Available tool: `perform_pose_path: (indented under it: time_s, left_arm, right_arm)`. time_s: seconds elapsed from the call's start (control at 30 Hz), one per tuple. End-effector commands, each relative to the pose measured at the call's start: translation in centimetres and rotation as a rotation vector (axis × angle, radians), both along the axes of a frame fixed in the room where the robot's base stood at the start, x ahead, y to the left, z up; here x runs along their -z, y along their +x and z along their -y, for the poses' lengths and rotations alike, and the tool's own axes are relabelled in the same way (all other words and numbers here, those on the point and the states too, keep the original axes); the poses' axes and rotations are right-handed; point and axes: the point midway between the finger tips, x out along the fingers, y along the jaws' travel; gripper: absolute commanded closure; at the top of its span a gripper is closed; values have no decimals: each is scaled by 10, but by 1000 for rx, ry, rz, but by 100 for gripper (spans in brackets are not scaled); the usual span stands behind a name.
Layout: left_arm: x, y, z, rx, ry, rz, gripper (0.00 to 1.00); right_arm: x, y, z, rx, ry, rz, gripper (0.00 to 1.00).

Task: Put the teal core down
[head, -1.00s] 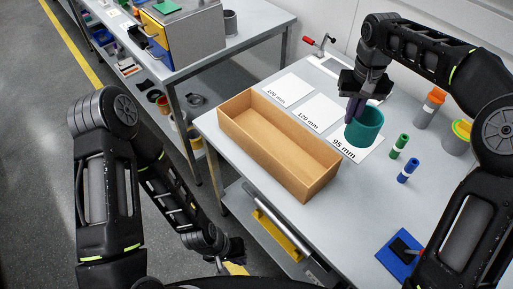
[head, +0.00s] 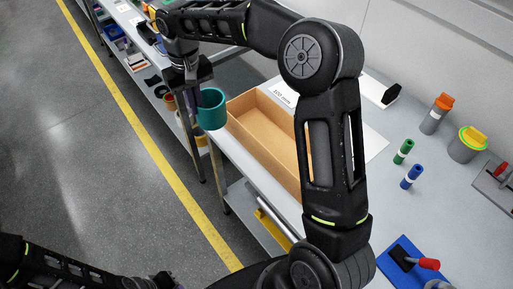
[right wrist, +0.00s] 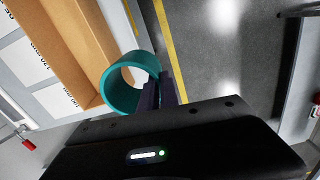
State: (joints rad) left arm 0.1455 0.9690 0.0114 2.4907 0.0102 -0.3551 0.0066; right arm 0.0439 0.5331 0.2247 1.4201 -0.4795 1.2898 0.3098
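The teal core (head: 212,113) is a short, hollow ring in my right gripper (head: 196,92), whose fingers are shut on its wall. In the head view it hangs beside the left end of the open cardboard box (head: 236,102), seemingly out past the table edge with floor beyond. The right wrist view shows the core (right wrist: 113,95) open end on, at the fingers (right wrist: 160,92), next to the box (right wrist: 75,45). My left gripper (head: 163,281) is at the bottom edge of the head view, small and dark; its opening is unclear.
A size card (head: 283,92) shows behind the box; my right arm hides the others. A green cylinder (head: 404,151), a blue cylinder (head: 412,176) and a blue pad (head: 402,257) are on the right of the grey table (head: 385,205). Another bench stands at the upper left.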

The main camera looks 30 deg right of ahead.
Motion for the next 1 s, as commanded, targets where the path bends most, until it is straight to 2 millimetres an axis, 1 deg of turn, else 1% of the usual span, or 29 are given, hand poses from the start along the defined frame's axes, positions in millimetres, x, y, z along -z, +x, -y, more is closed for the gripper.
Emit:
perform_pose_path:
  time_s: [0.33, 0.37, 0.47, 0.57, 0.6, 0.67, 0.7, 0.8, 0.9, 1.0]
  left_arm:
    - [1, 0, 0, 0, 0, 0, 100]
    - [2, 0, 0, 1, 0, 0, 100]
    - [7, 1, 0, 0, -1, 2, 100]
    - [16, 2, 1, 1, -3, 5, 100]
    - [21, 2, 1, 2, -4, 7, 100]
    - [27, 3, 1, 2, -6, 9, 100]
    - [32, 4, 2, 4, -7, 11, 100]
    - [42, 5, 2, 4, -11, 15, 100]
    - [48, 6, 3, 6, -12, 18, 100]
    - [50, 7, 3, 6, -14, 21, 100]
  right_arm:
    - [0, -1, 2, 0, -1, 1, 100]
    - [0, -2, 4, -1, -2, 1, 100]
    - [3, -9, 20, -9, -9, 3, 100]
    - [7, -27, 48, -25, -17, 2, 100]
    - [9, -36, 62, -33, -21, 2, 100]
    - [13, -54, 84, -46, -25, 1, 100]
    - [16, -67, 99, -54, -25, 0, 100]
    - [24, -100, 130, -75, -21, -1, 100]
    - [30, -129, 150, -91, -11, -2, 100]
    - [33, -144, 159, -102, -4, 1, 100]
